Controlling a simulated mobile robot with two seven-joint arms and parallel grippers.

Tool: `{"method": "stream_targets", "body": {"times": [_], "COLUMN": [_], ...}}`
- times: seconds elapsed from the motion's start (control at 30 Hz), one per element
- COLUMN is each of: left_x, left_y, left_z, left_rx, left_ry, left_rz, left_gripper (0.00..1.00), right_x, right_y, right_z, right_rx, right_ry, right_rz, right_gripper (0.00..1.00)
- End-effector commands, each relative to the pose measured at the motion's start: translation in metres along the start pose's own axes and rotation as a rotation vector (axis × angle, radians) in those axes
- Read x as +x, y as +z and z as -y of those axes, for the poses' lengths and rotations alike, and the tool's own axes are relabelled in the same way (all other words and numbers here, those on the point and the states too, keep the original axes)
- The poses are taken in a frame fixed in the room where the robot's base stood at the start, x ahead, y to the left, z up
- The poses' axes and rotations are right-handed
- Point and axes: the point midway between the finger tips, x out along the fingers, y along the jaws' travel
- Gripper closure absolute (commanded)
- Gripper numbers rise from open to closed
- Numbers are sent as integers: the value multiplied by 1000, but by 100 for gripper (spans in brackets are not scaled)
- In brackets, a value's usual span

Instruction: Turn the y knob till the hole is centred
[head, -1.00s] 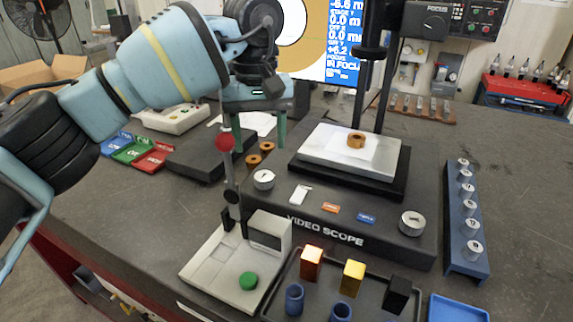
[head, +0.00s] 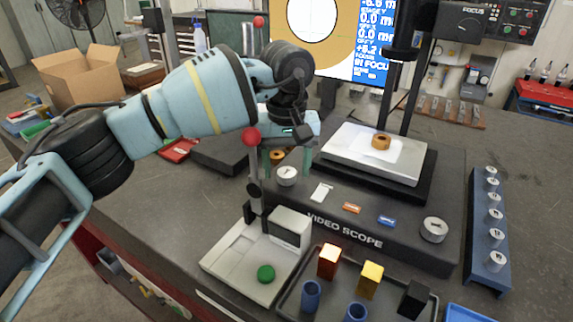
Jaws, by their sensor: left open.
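The dark video scope (head: 345,232) has two silver round knobs with white marks on its front: a left knob (head: 287,176) and a right knob (head: 433,230). I cannot read which is marked y. My left gripper (head: 287,163) points down with its teal fingers apart, just above and around the left knob in the picture; contact cannot be told. A brown ring (head: 381,142) lies on the white stage (head: 345,158). The screen (head: 355,50) shows a large tan ring with a white hole, cut off by the top edge of the picture. My right gripper is not in view.
A black tray (head: 290,303) with coloured blocks and cups is at the front. A blue rack (head: 478,262) of silver weights stands right.

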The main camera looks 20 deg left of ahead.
Motion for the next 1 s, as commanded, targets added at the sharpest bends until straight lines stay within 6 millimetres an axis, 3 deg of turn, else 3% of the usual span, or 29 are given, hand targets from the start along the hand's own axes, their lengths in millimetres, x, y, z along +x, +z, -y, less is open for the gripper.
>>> {"method": "stream_targets", "body": {"times": [0.33, 0.67, 1.0], "left_x": [4, 4, 3], "left_y": [0, 0, 0], "left_z": [0, 0, 0], "left_rx": [0, 0, -51], "left_ry": [-1, -1, -1], "left_rz": [0, 0, -1], "left_gripper": [44, 87, 87], "right_x": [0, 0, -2], "right_y": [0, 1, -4], "right_z": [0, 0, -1], "right_rx": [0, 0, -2], "right_ry": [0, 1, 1], "right_rz": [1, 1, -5], "right_gripper": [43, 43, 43]}}
